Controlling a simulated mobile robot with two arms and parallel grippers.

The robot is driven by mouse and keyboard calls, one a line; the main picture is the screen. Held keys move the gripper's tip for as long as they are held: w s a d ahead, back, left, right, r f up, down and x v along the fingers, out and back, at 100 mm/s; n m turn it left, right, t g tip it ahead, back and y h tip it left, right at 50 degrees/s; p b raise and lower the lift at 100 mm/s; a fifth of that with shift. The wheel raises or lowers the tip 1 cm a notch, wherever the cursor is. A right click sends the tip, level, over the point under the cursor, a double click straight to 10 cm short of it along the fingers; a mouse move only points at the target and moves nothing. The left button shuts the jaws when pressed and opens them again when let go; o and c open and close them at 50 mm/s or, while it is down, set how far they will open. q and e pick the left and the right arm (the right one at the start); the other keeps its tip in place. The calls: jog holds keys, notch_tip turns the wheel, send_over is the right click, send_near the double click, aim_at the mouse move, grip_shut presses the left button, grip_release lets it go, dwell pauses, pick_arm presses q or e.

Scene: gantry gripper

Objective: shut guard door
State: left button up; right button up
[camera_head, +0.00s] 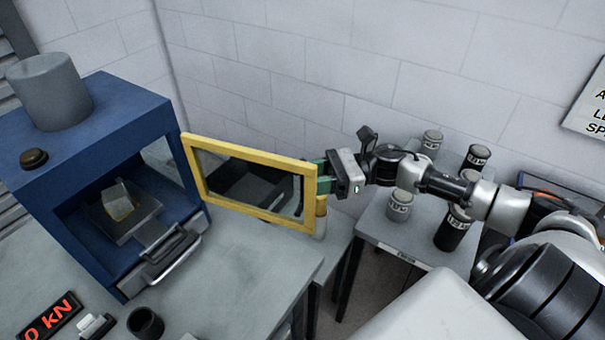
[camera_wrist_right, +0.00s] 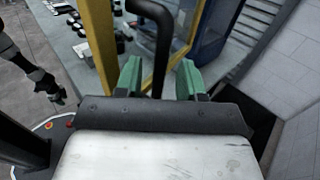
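The guard door (camera_head: 250,151), a yellow frame with a clear pane, stands swung open from the right front edge of the blue machine (camera_head: 118,122). My right gripper (camera_head: 323,178) is at the door's free outer edge. In the right wrist view its green fingertips (camera_wrist_right: 159,80) are apart, with the dark door handle (camera_wrist_right: 161,40) between them and a gap showing on both sides. The yellow frame (camera_wrist_right: 101,45) is just beyond. My left gripper (camera_wrist_right: 58,98) appears small at the left of that view; its opening cannot be made out.
The machine's front opening shows a block on a plate (camera_head: 118,201) and a grey handled tray (camera_head: 165,262) at its mouth. A dark cup (camera_head: 145,322) and a red display (camera_head: 50,318) are on the bench. Several weights stand on a side table (camera_head: 392,233) at right.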

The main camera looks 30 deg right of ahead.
jog(key=shift+x, duration=1)
grip_shut()
